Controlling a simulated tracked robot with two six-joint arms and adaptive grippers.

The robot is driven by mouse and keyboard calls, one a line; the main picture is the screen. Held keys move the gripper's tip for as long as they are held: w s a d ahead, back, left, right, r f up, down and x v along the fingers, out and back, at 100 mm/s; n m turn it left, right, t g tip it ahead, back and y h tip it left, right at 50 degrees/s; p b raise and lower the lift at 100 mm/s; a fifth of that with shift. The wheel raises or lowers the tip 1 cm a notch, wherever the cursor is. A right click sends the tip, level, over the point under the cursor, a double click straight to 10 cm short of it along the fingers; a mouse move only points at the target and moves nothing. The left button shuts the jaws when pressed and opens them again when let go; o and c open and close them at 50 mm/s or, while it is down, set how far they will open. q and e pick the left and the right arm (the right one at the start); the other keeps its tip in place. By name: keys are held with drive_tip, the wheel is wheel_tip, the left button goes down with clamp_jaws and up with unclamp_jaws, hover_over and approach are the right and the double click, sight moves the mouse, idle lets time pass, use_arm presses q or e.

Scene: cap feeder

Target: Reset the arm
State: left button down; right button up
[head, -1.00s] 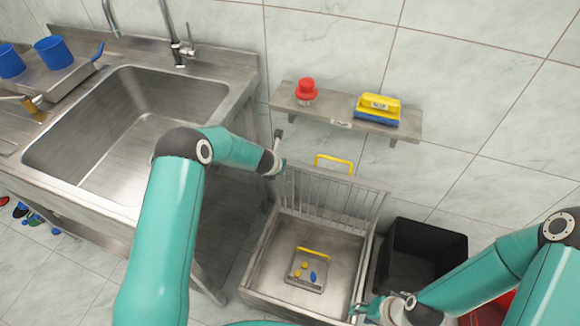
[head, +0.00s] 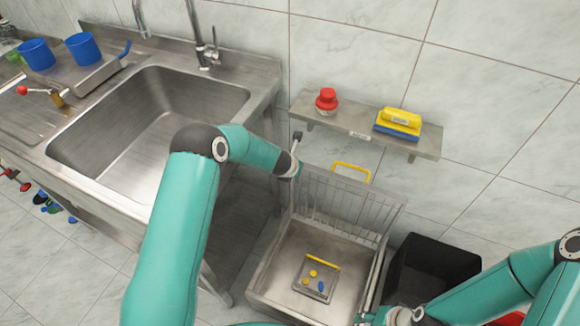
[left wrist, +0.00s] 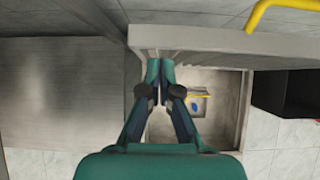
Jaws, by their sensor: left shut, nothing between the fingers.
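My left arm reaches in from the left in the head view. Its gripper (head: 297,172) is at the raised rack lid's (head: 345,207) left upper side and is mostly hidden behind my wrist. In the left wrist view the gripper (left wrist: 160,65) has its fingertips together with nothing between them, just below the lid's edge. The metal feeder basin (head: 275,278) lies below it. In the basin is a small plate (head: 325,278) with a yellow bar, yellow caps and a blue cap. My right gripper (head: 368,318) is at the bottom edge by the basin's right side, partly cut off.
A sink (head: 150,125) stands at left, with blue cups (head: 83,48) behind it. A wall shelf (head: 350,132) holds a red knob-like object (head: 326,99) and a yellow and blue block (head: 398,122). A black bin (head: 432,265) stands right of the basin.

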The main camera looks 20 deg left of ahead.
use_arm(q)
drive_tip(key=v, duration=1)
drive_tip(key=s+d+f+m+g+p, duration=0.1)
drive_tip(key=s+f+m+g, duration=0.2)
drive_tip(key=s+f+m, duration=0.65)
drive_tip(key=s+d+m+g+h, duration=0.1)
drive_tip(key=s+d+m, duration=0.2)
drive_tip(key=s+m, duration=0.8)
drive_tip(key=s+d+f+m+g+h, duration=0.1)
drive_tip(key=s+d+m, duration=0.3)
drive_tip(key=s+m, duration=0.7)
drive_tip(key=shift+f+m+g+h, duration=0.2)
drive_tip(key=shift+m+g+h, duration=0.5)
drive_tip(key=shift+m+h, duration=0.15)
drive_tip(key=shift+s, duration=0.1)
